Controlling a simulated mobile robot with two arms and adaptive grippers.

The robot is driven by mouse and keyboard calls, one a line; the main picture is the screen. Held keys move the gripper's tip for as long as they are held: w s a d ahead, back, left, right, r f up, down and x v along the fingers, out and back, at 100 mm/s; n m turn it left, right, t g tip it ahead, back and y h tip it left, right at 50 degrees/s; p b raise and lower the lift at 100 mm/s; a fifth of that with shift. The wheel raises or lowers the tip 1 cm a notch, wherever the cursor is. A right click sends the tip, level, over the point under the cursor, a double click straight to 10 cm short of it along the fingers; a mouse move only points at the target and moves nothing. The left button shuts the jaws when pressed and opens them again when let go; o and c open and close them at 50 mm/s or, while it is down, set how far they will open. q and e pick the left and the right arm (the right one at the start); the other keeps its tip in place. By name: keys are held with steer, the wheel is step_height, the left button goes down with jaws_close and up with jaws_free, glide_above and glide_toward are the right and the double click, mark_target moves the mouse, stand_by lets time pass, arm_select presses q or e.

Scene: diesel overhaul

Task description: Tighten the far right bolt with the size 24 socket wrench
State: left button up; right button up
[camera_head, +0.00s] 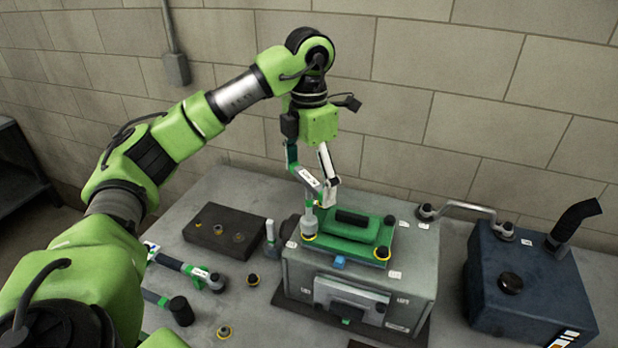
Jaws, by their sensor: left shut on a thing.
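My left gripper (322,182) is above the grey engine block and shut on a socket wrench (309,181) with a white label; its size is too small to read. The wrench's socket end (309,222) points down over the left corner of the green cover (352,247), at a yellow-ringed bolt. I cannot tell whether the socket is fully seated. My right gripper is not in view.
More wrenches (203,274) lie on the grey table (225,305) at left, beside a dark block (216,231) with round pieces. Small ringed parts (253,280) lie nearby. A dark blue tank (530,288) with a pipe stands at right. A wall (480,100) is behind.

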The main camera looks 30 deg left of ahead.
arm_select(q)
steer(key=n, duration=0.7)
steer(key=shift+n, duration=0.4)
steer(key=n+p, duration=0.1)
steer(key=n, duration=0.6)
steer(key=shift+n, duration=0.3)
steer(key=n, duration=0.4)
